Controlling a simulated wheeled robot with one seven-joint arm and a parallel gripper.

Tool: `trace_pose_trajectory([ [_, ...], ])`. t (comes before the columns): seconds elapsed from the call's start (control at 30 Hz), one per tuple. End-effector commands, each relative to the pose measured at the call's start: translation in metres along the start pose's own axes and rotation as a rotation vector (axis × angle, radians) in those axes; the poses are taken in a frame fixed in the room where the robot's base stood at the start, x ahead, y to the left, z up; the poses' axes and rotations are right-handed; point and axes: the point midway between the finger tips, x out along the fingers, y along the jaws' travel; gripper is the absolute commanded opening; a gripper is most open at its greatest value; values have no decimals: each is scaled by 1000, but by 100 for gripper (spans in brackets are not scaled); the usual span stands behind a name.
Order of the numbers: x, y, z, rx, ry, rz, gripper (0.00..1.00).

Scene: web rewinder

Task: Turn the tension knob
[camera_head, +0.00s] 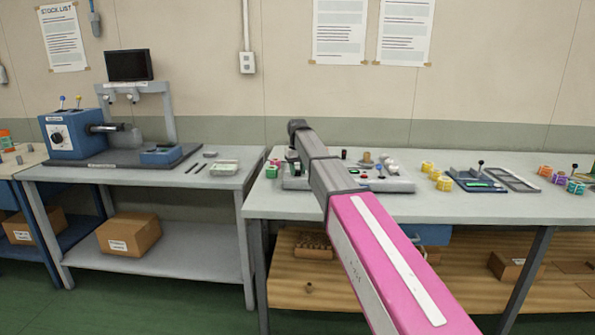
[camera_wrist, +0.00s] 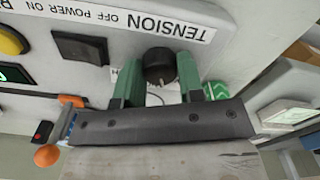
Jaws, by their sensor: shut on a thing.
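The tension knob (camera_wrist: 158,62) is round and black in the wrist view, under a white TENSION label (camera_wrist: 165,24) that reads upside down. My gripper (camera_wrist: 160,76) has its two green fingers on either side of the knob and is shut on it. A small part of the panel face shows between the fingers. In the head view my arm hides the knob and my gripper. The grey control panel (camera_head: 397,186) shows on the right bench beside my arm.
A black rocker switch (camera_wrist: 80,48), a yellow button (camera_wrist: 12,40) and a green-lit switch (camera_wrist: 15,73) sit left of the knob in the wrist view. An orange ball (camera_wrist: 46,155) is lower left. Yellow spools (camera_head: 436,178) stand right of the panel in the head view.

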Motion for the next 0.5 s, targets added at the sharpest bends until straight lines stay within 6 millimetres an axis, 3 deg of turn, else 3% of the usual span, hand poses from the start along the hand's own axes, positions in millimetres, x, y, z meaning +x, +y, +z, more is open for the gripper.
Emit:
trace_pose_trajectory([
  [0.5,-1,0,0,-343,0,0,12],
])
